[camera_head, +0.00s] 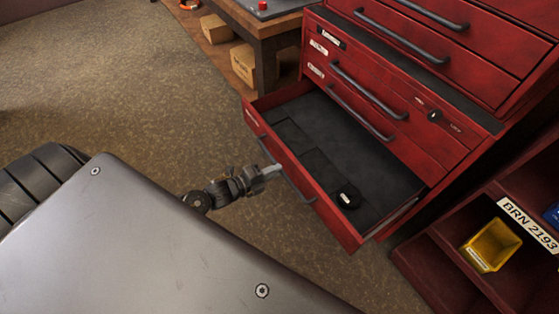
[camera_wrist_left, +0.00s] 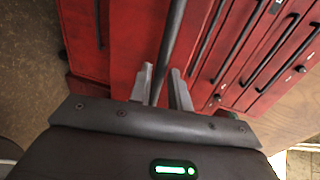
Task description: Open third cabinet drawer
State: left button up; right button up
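The red cabinet (camera_head: 420,145) stands at the upper right in the head view. My right gripper is not in view.
The other drawers above (camera_head: 375,75) are closed. A red shelf with a yellow bin (camera_head: 490,245) stands at the lower right. A wooden bench (camera_head: 265,35) with cardboard boxes (camera_head: 243,65) is at the top. The floor left of the drawer is clear.

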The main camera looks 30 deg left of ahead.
pick_arm(q)
jog(key=v, duration=0.8)
